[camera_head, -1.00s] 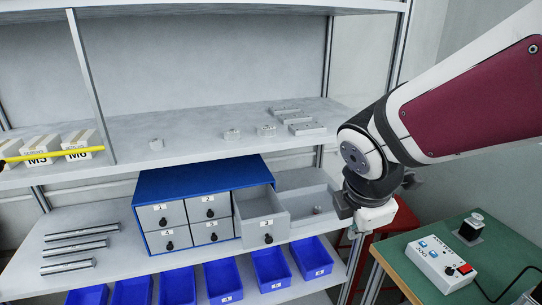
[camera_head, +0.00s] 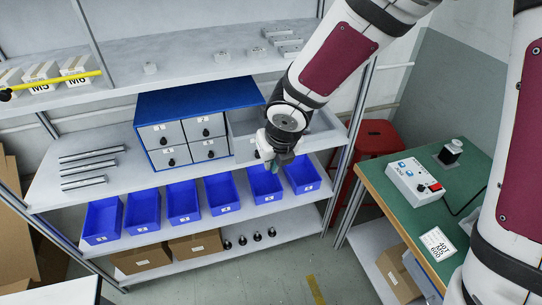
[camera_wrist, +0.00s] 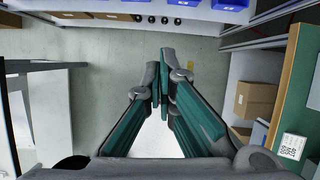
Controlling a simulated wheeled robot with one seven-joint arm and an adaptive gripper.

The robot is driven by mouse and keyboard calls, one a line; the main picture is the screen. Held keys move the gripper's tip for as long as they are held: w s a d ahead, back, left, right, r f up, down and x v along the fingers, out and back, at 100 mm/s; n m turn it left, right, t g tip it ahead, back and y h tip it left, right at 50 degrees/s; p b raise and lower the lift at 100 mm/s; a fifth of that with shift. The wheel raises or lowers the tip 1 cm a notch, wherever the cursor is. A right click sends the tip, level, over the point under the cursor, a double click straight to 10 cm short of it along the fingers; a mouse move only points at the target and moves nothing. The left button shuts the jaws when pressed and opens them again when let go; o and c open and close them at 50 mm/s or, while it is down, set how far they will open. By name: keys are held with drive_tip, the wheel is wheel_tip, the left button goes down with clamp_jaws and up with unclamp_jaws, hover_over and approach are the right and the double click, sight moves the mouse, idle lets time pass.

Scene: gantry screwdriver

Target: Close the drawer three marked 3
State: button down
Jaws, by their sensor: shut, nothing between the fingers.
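The blue drawer cabinet (camera_head: 195,97) stands on the middle shelf with several grey drawers. Its right-hand drawer (camera_head: 245,148) stands pulled out, and its front is partly covered by my gripper. Its label and knob are hidden, so I cannot read a 3 on it. The small drawers to its left sit flush in the cabinet. My gripper (camera_head: 271,163) is in front of the pulled-out drawer's right part, pointing down. I cannot tell whether it touches the drawer. In the wrist view my gripper (camera_wrist: 162,75) has its teal fingers together with nothing between them.
A row of blue bins (camera_head: 183,203) lies just below the cabinet. Metal rods (camera_head: 92,155) lie left of it, and small parts stand on the upper shelf (camera_head: 185,68). A green table (camera_head: 410,208) with a control box (camera_head: 411,181) and a red stool (camera_head: 378,135) are at right.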

drive_tip(key=w+a+f+b, duration=0.2)
drive_tip(key=w+f, duration=0.4)
drive_tip(key=shift+a, duration=0.15)
idle(0.3)
drive_tip(key=shift+w, duration=0.1)
